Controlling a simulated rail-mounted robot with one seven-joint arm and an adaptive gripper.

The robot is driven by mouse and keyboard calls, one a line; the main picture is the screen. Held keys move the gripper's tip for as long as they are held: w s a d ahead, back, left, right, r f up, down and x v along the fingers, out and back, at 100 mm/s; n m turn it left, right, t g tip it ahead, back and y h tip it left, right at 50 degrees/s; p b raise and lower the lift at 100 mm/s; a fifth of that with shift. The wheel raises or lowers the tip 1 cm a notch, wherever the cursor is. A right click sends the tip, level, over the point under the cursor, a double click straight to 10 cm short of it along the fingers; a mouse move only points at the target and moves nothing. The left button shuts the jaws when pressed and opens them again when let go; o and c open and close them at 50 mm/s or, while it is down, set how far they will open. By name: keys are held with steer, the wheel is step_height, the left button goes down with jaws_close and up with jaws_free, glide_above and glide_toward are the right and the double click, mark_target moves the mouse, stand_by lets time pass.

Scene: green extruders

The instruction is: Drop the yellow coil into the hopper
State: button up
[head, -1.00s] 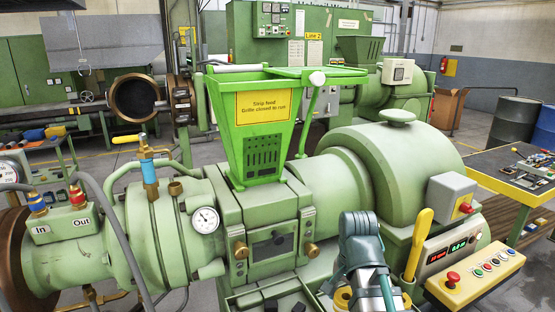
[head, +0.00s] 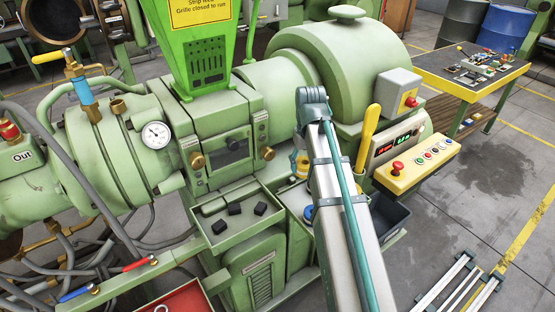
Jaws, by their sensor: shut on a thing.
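The green hopper (head: 203,58) stands on the extruder, with its top cut off by the upper edge of the head view. Its yellow label and dark slotted front show. A small yellow, round-edged thing (head: 294,158) shows just left of my arm, beside the machine; most of it is hidden, and I cannot tell whether it is the yellow coil. My arm rises from the bottom edge to a bent teal joint in front of the round green housing.
A green tray (head: 213,208) with several black blocks sits below the hopper. A blue round thing (head: 308,213) lies beside my arm. A yellow handle (head: 367,138) and a control box (head: 418,164) stand to the right.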

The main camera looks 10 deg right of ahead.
steer(key=s+a+r, duration=0.1)
steer(key=s+a, duration=0.3)
steer(key=s, duration=0.9)
steer(key=p, duration=0.4)
glide_above(291, 199)
steer(key=s, duration=0.1)
step_height(291, 199, down, 9)
steer(key=shift+s+r, duration=0.1)
steer(key=shift+r, duration=0.1)
steer(key=shift+w+f, duration=0.55)
steer(key=shift+f, duration=0.15)
steer(key=shift+f+p, duration=0.8)
steer(key=shift+f, duration=0.75)
steer(key=shift+f, duration=0.2)
steer(key=o, duration=1.2)
